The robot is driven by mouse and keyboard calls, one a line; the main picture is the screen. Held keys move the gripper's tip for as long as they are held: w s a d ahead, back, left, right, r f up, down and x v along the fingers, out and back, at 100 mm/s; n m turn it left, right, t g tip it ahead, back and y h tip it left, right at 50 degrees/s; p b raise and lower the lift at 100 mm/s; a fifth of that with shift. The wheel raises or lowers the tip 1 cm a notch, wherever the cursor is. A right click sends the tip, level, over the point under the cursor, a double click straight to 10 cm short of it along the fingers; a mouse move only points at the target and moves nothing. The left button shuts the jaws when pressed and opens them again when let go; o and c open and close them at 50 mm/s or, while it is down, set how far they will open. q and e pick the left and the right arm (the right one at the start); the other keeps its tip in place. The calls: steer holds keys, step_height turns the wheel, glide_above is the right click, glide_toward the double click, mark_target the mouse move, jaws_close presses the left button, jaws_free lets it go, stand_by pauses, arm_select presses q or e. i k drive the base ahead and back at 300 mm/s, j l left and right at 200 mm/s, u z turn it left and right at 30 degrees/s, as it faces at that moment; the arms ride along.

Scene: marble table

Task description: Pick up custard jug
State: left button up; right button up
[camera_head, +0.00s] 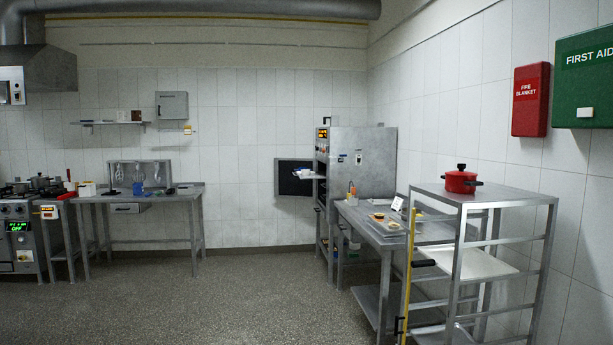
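I cannot make out a custard jug in the head view. Small orange-topped items (386,221) lie on a tray on the steel table (350,212) at the right, but they are too small to identify. A small blue item (138,188) stands on the steel bench (110,197) at the back left, also too small to identify. Neither of my grippers is in view.
A steel rack (505,194) with a red pot (461,180) on top stands at the near right. An oven-like steel cabinet (362,165) is behind the right table. A stove (20,235) is at the far left. The middle floor (215,305) is clear.

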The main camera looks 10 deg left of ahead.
mark_target(335, 119)
steer(key=i+j+u, duration=0.25)
steer(key=i, duration=0.25)
steer(key=i+u, duration=0.4)
steer(key=i, duration=4.25)
steer(key=i+z, duration=0.2)
steer(key=i, duration=0.55)
steer(key=i+j+z, duration=0.2)
steer(key=i, duration=0.5)
